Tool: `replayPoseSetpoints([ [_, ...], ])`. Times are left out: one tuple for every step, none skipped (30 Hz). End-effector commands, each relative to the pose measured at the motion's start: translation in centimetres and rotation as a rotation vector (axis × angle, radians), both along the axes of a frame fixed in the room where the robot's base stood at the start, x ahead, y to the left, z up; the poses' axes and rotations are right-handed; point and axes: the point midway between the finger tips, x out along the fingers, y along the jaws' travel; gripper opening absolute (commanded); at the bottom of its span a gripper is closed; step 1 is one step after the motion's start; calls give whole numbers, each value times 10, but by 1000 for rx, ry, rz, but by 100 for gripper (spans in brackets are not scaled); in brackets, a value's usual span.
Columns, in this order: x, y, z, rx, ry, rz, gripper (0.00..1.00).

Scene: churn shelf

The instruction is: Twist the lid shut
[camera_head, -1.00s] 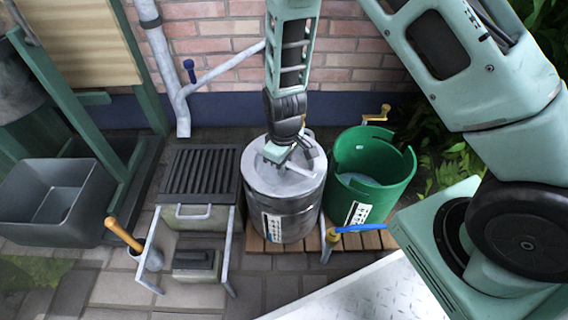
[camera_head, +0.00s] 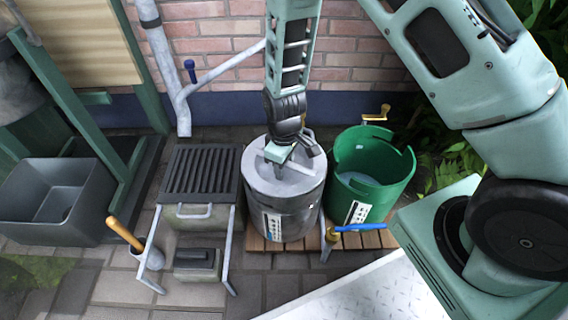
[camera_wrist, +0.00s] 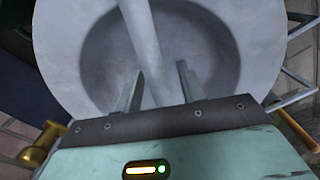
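A grey metal churn (camera_head: 296,213) stands upright on a wooden slatted base. Its round grey lid (camera_head: 257,177) sits on top. In the wrist view the lid (camera_wrist: 75,55) fills the upper part, with a recessed middle crossed by a straight bar handle (camera_wrist: 146,45). My gripper (camera_head: 280,158) is above the lid, pointing down. In the wrist view its two fingers (camera_wrist: 159,78) stand apart on either side of the bar; a gap shows between the bar and the right finger. The fingertips' depth relative to the bar is hard to tell.
A green tub (camera_head: 373,188) with a brass crank stands close right of the churn. A dark grate (camera_head: 200,172) is close on the left. A blue-handled tap (camera_head: 345,230) is in front. A grey bin (camera_head: 55,200) stands far left, a brick wall (camera_head: 215,40) behind.

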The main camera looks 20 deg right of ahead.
Motion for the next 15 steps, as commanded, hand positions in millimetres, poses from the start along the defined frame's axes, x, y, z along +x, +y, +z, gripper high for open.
replayPoseSetpoints([
  [0, 0, 4, 1, -1, 0, 40],
  [0, 0, 6, 1, -1, 0, 40],
  [0, 0, 11, 1, -1, 1, 40],
  [0, 0, 16, 1, -1, 1, 40],
  [0, 0, 21, 1, -1, 0, 40],
  [0, 0, 29, 1, -2, 0, 40],
  [1, 0, 36, 1, -3, 0, 40],
  [1, 1, 43, 2, -4, 0, 40],
  [1, 0, 52, 1, -3, 1, 40],
  [1, 0, 60, 1, -3, 1, 40],
  [1, 0, 68, 1, -4, 1, 40],
  [1, 0, 77, 1, -4, 0, 40],
  [1, 0, 84, 1, -3, 0, 40],
  [1, 0, 91, 1, -3, 1, 40],
  [1, 0, 101, 1, -3, 1, 40],
])
